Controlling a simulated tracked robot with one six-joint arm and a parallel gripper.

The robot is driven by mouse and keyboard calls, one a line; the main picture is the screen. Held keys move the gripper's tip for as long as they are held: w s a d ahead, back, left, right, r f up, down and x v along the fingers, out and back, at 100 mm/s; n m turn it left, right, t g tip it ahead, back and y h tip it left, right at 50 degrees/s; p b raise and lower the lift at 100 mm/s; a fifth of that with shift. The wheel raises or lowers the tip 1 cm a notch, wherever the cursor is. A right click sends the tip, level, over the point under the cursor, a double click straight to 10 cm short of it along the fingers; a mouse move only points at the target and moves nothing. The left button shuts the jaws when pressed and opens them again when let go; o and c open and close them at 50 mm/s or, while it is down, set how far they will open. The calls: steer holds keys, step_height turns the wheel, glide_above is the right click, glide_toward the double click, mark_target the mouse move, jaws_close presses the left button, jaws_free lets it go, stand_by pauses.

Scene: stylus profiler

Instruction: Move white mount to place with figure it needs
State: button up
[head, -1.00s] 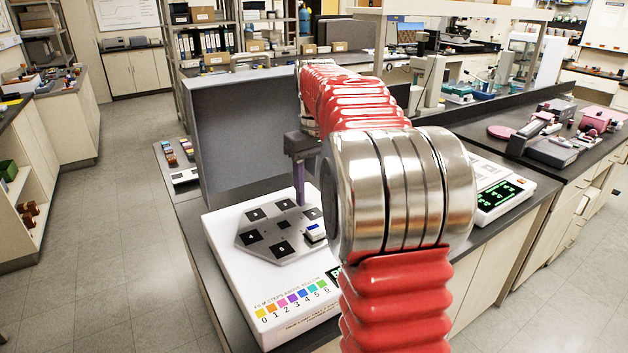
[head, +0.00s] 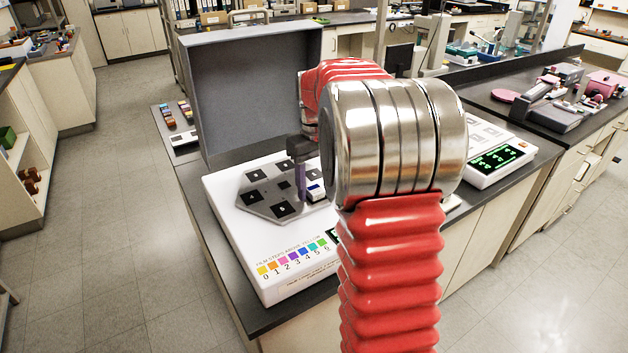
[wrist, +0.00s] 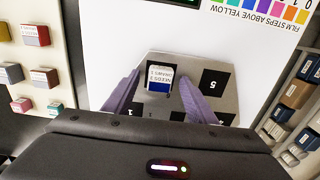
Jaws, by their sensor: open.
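The white mount (head: 316,189) with a blue face sits on the right part of a grey hexagonal plate (head: 266,190) that has numbered black squares. In the wrist view, the mount (wrist: 159,77) shows a small printed label, upside down and too small to read surely, above a dark blue patch. My gripper (wrist: 158,84) is open, with one purple finger on each side of the mount. Gaps show between the fingers and the mount. In the head view my gripper (head: 301,182) is low over the plate, partly hidden by my arm.
The plate lies on a white instrument (head: 235,235) with a colour legend (head: 292,256) numbered 0 to 6. A grey upright panel (head: 250,90) stands behind it. A white device with a green display (head: 498,157) is to the right. Small coloured blocks (wrist: 36,35) lie beside the instrument.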

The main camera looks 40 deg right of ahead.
steer(key=shift+c, duration=0.2)
jaws_close()
stand_by(0.7)
